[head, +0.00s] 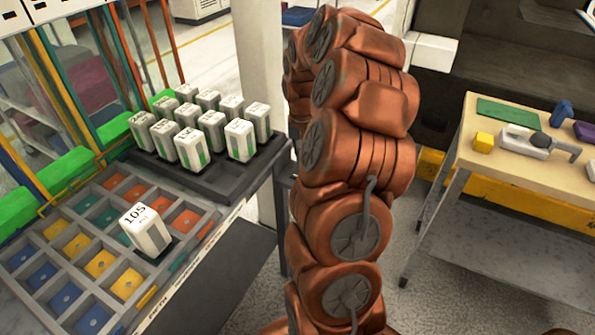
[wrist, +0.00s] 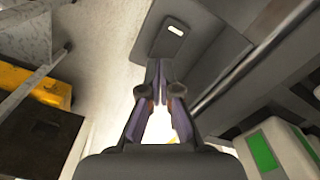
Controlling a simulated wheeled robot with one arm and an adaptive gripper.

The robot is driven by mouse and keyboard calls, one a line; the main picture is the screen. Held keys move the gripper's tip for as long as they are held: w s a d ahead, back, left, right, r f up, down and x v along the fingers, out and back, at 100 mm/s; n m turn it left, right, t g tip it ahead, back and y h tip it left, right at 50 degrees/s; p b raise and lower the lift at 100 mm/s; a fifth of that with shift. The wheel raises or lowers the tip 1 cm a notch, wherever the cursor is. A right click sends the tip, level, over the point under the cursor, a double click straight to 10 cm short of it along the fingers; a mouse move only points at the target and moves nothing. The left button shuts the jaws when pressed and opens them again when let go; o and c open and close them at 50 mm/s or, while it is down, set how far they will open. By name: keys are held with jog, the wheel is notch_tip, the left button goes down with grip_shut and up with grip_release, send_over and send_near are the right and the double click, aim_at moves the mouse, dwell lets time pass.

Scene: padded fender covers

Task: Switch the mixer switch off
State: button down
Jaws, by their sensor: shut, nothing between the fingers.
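In the wrist view my gripper (wrist: 158,78) is shut, with its two fingertips together and nothing between them. A grey plate (wrist: 160,45) with a small pale bar (wrist: 176,30) near its end lies just beyond the fingertips. I cannot tell whether this is the mixer switch, and no clearly marked switch shows in either view. Whether the fingertips touch the plate is unclear. In the head view my copper-coloured arm fills the middle, and my gripper is hidden behind it.
Several white blocks (head: 190,147) stand in a black tray (head: 212,183) left of my arm. A block marked 105 (head: 146,230) stands in a grey compartment tray (head: 62,217). A table (head: 455,150) with small items is at the right. Grey floor lies between.

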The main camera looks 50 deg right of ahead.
jog(key=shift+f+b, duration=0.55)
jog(key=shift+f, duration=0.5)
dwell(0.6)
jog(key=shift+r, duration=0.1)
jog(key=shift+r+p, duration=0.5)
jog(key=shift+r, duration=2.9)
